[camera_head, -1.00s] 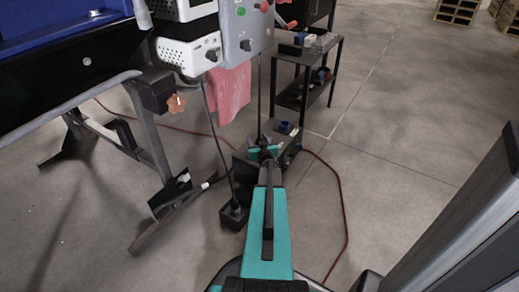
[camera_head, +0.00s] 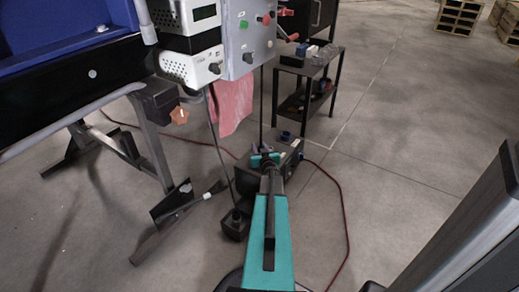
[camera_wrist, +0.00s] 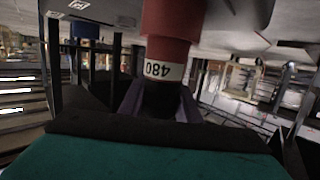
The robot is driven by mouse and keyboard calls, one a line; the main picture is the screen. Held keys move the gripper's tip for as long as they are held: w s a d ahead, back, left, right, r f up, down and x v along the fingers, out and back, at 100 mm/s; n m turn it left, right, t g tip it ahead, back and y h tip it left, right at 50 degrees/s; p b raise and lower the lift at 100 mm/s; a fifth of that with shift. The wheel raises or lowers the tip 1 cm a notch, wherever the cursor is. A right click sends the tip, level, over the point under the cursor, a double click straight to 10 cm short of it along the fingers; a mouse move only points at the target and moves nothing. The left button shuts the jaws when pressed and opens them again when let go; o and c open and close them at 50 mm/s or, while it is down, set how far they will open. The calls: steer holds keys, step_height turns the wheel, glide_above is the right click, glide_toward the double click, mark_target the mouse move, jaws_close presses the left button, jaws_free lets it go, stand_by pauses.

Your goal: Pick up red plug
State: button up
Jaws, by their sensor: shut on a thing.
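In the wrist view, the red plug (camera_wrist: 172,25) fills the upper middle. A pale label band reading "480" upside down runs around it, with a dark section below. My gripper's purple fingers (camera_wrist: 160,98) stand on both sides of that dark section and are shut on it. In the head view, my gripper (camera_head: 266,160) is low by the floor, at the near-left side of a dark box with blue sockets (camera_head: 288,146). The red plug is hidden there by my arm and gripper.
A red cable (camera_head: 343,205) curves over the floor right of my arm. A small black box (camera_head: 236,224) with a cord stands close on the left. A dark shelf (camera_head: 318,75) is behind, a pink cloth (camera_head: 232,105) hangs near it.

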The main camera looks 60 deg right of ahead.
step_height(320, 180, up, 8)
steer(key=p, duration=0.4)
steer(key=shift+p, duration=0.3)
steer(key=shift+r, duration=0.1)
stand_by(0.3)
